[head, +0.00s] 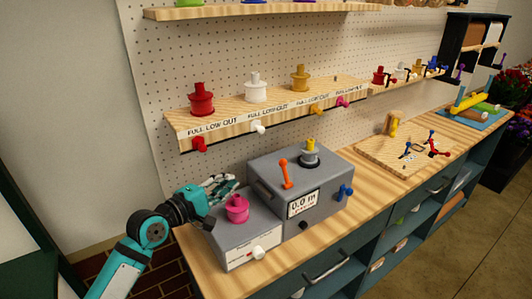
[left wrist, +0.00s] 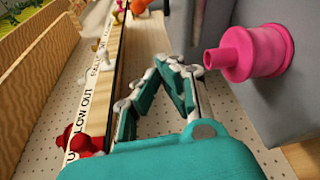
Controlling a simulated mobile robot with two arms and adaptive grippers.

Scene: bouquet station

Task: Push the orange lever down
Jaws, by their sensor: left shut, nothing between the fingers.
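The orange lever (head: 286,172) stands up from the top of the grey machine (head: 318,185), left of a yellow knob on a round base. Its tip leans slightly left in the head view. My left gripper (head: 222,190) is shut and empty, behind the pink spool (head: 237,208) and left of the lever, apart from it. In the left wrist view my shut fingers (left wrist: 175,65) point toward the gap between the shelf and the grey housing. An orange piece (left wrist: 140,5) shows at that view's top edge; I cannot tell surely whether it is the lever. My right gripper is not in view.
The pink spool (left wrist: 257,52) on the lower grey box is close right of my fingers. A wooden shelf (head: 275,110) with coloured spools and front pegs hangs above the machine. A blue knob (head: 345,191) sits on the machine's right side.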

